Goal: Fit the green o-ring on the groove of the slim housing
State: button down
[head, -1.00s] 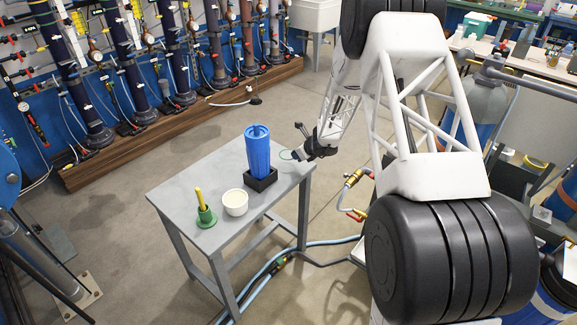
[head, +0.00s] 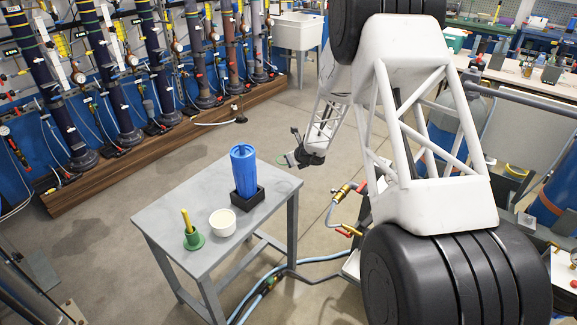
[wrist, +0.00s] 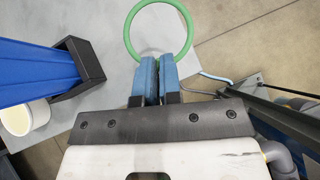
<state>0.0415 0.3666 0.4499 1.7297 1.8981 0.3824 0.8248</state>
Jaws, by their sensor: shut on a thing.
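My gripper (wrist: 159,80) is shut on the green o-ring (wrist: 128,37), gripping it at one side of its loop. The rest of the ring sticks out past the blue fingertips. In the head view the o-ring (head: 281,161) is a thin green loop at my gripper (head: 290,160), beyond the table's right edge area. The slim blue housing (head: 243,172) stands upright in a black square holder on the table. Its side also shows in the wrist view (wrist: 35,72), left of my gripper and apart from it. The groove is too small to make out.
Hoses lie on the floor beneath. Columns line the back wall. The table's right back corner is clear.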

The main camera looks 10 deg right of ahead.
jog(key=s+a+r+n+g+y, duration=0.2)
jog(key=s+a+r+n+g, duration=0.1)
jog(key=a+r, duration=0.4)
jog(key=s+a+r+n+g+y, duration=0.2)
jog(key=s+a+r+n, duration=0.2)
jog(key=r, duration=1)
jog(key=a+n, duration=0.2)
jog(key=a, duration=0.1)
jog(key=shift+s+g, duration=0.15)
jog(key=shift+g, duration=0.25)
jog(key=shift+f, duration=0.15)
jog(key=shift+f, duration=2.7)
jog(key=shift+f, duration=1.05)
